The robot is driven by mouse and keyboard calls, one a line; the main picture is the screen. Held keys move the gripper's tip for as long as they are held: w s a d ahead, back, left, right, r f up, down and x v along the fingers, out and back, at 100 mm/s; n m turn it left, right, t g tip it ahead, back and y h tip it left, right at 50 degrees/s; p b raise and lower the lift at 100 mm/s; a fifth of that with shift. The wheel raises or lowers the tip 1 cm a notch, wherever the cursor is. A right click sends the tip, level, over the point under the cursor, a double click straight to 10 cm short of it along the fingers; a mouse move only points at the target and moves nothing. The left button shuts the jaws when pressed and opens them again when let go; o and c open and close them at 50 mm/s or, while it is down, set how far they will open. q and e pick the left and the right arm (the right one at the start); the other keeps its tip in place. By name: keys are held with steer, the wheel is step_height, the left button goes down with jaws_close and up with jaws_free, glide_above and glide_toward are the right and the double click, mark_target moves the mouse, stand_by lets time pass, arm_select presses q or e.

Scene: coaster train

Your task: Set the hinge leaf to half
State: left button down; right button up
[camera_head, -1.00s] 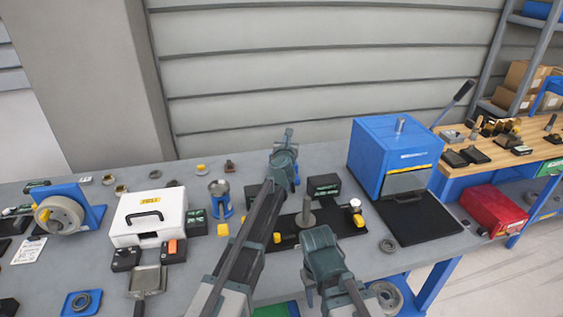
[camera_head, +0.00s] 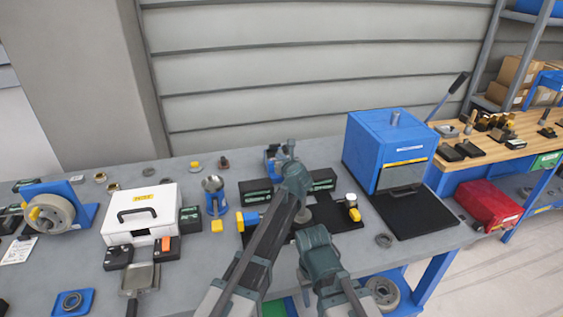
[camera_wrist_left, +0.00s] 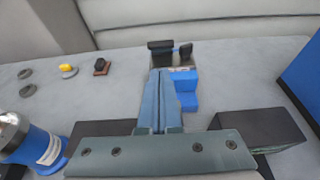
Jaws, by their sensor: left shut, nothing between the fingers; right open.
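A small blue stepped fixture (camera_head: 271,161) stands at the back of the bench, partly hidden behind my left gripper. In the left wrist view the blue fixture (camera_wrist_left: 187,96) has a pale plate and dark upright parts (camera_wrist_left: 162,47) at its top. I cannot tell for certain which part is the hinge leaf or its angle. My left gripper (camera_head: 291,148) is shut and empty. In the wrist view its fingertips (camera_wrist_left: 160,73) overlap the fixture's left side; contact is unclear. My right gripper (camera_head: 318,240) is open and empty, over the bench's front part.
Dark boxes (camera_wrist_left: 258,130) flank the left gripper. A blue cup-like stand (camera_head: 215,194) is to its left. A black plate (camera_head: 345,222) with a post and a white-topped part lies in front.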

arm_select(q)
steer(key=b+x, duration=0.1)
steer(key=x, duration=0.5)
steer(key=shift+w+b, duration=0.25)
steer(key=shift+b, duration=0.1)
arm_select(e)
step_height(320, 180, down, 2)
arm_select(q)
steer(key=shift+w+a+r+p, duration=0.2)
steer(key=shift+w+r+p, duration=0.2)
steer(key=shift+r+p, duration=0.3)
arm_select(e)
steer(key=shift+r, duration=0.7)
arm_select(q)
steer(key=shift+s, duration=0.1)
